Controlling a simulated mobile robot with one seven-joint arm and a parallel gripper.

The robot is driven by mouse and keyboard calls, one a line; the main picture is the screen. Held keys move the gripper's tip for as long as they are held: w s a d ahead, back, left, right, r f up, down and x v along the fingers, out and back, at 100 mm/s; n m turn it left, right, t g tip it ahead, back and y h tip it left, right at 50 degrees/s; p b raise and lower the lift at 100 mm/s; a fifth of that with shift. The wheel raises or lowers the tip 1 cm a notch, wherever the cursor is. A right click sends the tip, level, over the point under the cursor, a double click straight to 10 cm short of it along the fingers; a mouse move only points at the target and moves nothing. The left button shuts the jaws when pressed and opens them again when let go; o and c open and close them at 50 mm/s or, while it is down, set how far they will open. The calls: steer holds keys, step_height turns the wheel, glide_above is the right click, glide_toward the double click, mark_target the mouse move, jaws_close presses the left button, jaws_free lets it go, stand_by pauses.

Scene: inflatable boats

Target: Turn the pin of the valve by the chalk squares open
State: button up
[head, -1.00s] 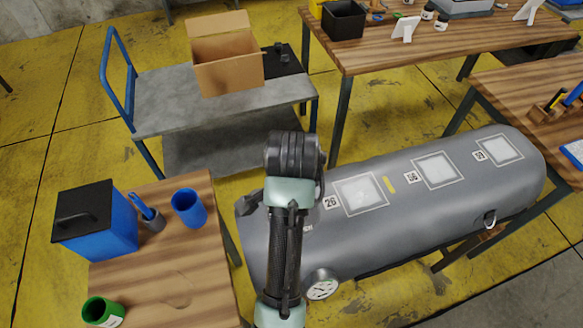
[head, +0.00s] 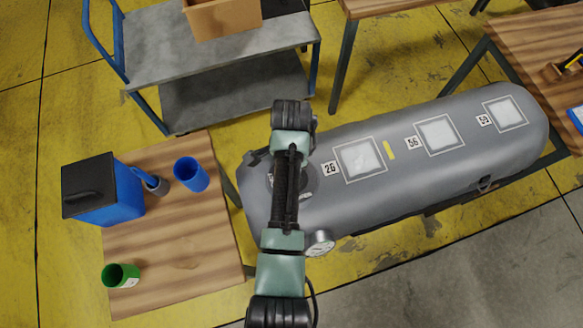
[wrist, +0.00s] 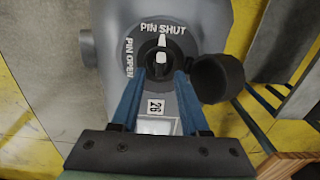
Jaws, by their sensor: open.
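The valve (wrist: 160,55) by the chalk squares sits on the grey boat tube and shows best in the wrist view. Its white pin (wrist: 162,42) points up at the words PIN SHUT; PIN OPEN is lettered on the left of the ring. In the head view the valve (head: 308,182) is partly hidden by my arm. My gripper (wrist: 159,76) is open, its two blue fingers on either side of the valve's lower part. I cannot tell whether they touch it. White chalk squares (head: 360,158) run along the tube, the nearest numbered 26.
A round black cap (wrist: 218,78) lies just right of the valve, close to the right finger. A wooden table (head: 190,255) with a blue box (head: 105,190) and cups stands left. A grey cart (head: 160,50) stands behind.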

steer(key=shift+f, duration=1.7)
jaws_close()
